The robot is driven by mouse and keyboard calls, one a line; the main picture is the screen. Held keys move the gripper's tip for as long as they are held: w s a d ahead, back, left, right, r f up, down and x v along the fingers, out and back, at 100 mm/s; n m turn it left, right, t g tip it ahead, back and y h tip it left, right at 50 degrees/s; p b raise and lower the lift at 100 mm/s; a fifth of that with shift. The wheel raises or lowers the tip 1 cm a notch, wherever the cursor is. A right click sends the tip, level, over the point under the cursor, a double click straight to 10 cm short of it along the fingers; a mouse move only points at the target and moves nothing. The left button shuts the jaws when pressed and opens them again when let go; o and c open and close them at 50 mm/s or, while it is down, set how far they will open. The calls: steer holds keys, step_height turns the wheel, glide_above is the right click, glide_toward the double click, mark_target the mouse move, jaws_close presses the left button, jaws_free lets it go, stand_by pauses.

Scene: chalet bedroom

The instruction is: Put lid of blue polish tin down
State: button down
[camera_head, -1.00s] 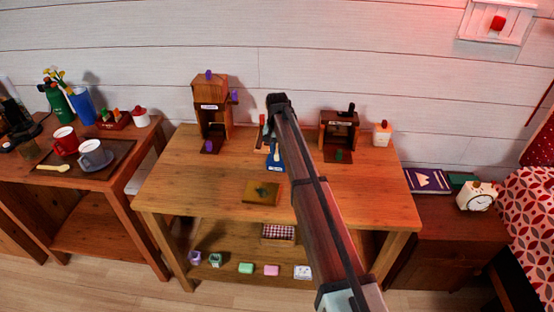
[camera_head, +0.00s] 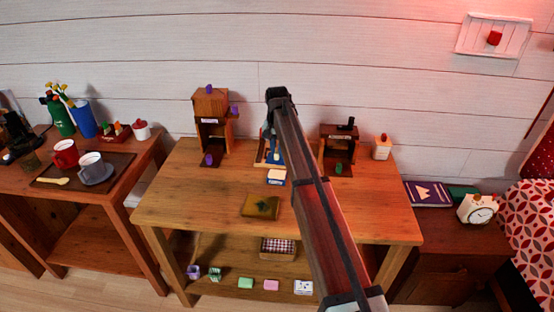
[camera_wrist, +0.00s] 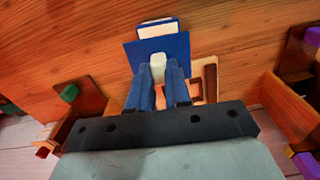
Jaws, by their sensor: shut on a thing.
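My gripper (camera_head: 272,140) is shut on the white knob (camera_wrist: 158,64) of the blue lid (camera_wrist: 181,46). The square lid also shows in the head view (camera_head: 277,156), held off the tin. The polish tin (camera_head: 276,181) stands uncovered on the wooden table, its pale top and blue front showing just in front of the lid. In the wrist view the tin (camera_wrist: 157,29) shows partly beyond the lid, which hides the rest. My gripper (camera_wrist: 160,80) is on the wall side of the tin. The gap under the lid cannot be judged.
A shallow tray (camera_head: 260,161) lies beside and partly behind the lid. A tall wooden box (camera_head: 212,120) stands left and a smaller one (camera_head: 340,140) right. A yellowish board (camera_head: 261,206) lies nearer the front. The table (camera_head: 350,205) has bare room left and right.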

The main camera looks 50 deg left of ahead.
step_height(320, 180, up, 2)
steer(key=shift+w+r, duration=0.1)
steer(key=shift+w, duration=0.05)
steer(key=w+d+f+m, duration=0.1)
steer(key=w+d+f, duration=0.1)
steer(key=w+d, duration=0.8)
step_height(320, 180, down, 10)
steer(key=shift+s+f+n, duration=0.1)
steer(key=shift+s+n, duration=0.05)
steer(key=shift+n, duration=0.95)
steer(key=shift+f, duration=0.1)
steer(key=c, duration=1.1)
jaws_free()
